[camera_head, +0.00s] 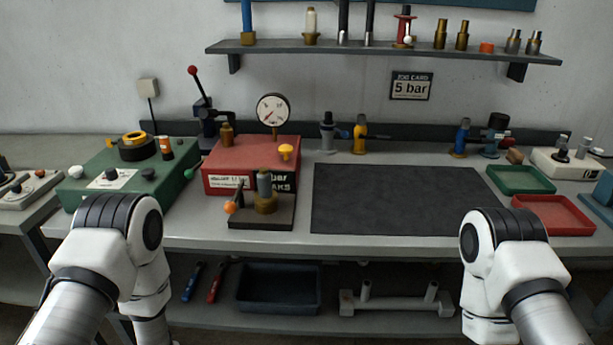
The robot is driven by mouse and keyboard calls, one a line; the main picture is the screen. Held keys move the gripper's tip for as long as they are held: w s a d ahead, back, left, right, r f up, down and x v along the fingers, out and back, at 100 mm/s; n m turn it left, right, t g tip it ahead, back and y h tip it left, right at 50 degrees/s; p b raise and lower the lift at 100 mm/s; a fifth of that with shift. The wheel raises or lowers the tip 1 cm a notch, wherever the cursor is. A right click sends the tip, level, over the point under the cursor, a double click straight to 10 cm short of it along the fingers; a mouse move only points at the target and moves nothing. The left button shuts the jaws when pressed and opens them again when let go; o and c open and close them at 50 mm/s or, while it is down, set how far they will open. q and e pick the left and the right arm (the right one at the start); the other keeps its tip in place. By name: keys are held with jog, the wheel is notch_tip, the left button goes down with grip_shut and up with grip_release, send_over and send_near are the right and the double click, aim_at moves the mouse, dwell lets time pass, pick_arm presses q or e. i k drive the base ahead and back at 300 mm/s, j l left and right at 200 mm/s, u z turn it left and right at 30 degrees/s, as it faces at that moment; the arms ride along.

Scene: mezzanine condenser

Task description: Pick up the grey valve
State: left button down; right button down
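A grey valve (327,134) stands upright at the back of the workbench, just right of the red box. Only the white and black links of my two arms show at the lower left and lower right; both grippers are out of view.
A red box (225,163) with a gauge (272,110) and a small stand (245,216) are left of a clear dark mat (400,200). A blue valve (460,138), green tray (520,190) and red tray (553,228) are right. A shelf (380,54) hangs above.

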aim_at(266, 194)
jog(key=i+l+u, duration=0.45)
jog(key=l, duration=0.25)
jog(key=l+u, duration=0.25)
jog(key=l, duration=0.15)
jog(key=i+l+u, duration=0.2)
jog(key=l, duration=0.25)
jog(key=k+j, duration=0.05)
jog(key=k, duration=0.05)
